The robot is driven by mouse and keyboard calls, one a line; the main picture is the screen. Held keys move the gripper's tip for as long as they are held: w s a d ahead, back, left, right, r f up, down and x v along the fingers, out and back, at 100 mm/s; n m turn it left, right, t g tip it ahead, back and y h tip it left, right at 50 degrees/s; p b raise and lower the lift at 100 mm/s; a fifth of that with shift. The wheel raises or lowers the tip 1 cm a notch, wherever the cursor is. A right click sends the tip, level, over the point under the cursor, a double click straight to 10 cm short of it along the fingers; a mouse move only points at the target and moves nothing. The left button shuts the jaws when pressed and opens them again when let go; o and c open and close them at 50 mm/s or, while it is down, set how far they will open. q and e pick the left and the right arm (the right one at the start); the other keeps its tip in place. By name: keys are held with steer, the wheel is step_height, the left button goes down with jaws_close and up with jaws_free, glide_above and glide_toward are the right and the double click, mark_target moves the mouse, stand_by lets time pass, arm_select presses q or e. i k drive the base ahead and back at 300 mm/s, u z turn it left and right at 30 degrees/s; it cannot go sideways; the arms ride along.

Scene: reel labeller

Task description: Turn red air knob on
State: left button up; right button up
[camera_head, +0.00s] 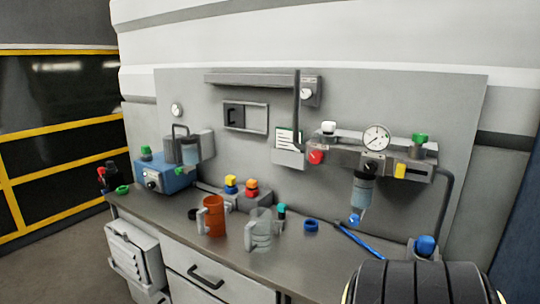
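The red knob (316,157) sits at the left end of the grey air unit (345,157) on the back panel, below and left of the round gauge. At this size I cannot tell which way the knob is turned. Neither of my grippers shows in the head view, so nothing of mine is near the knob.
A round gauge (376,137) and a hanging clear bowl (362,189) are on the unit. An orange mug (213,216), a clear jug (259,231) and a blue box (164,174) stand on the bench (283,262). A black ribbed object (425,284) blocks the lower right.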

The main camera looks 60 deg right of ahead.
mark_target(316, 156)
steer(key=z, duration=0.65)
steer(key=i, duration=1.1)
steer(key=z, duration=1.4)
steer(key=i, duration=0.2)
steer(key=z, duration=0.05)
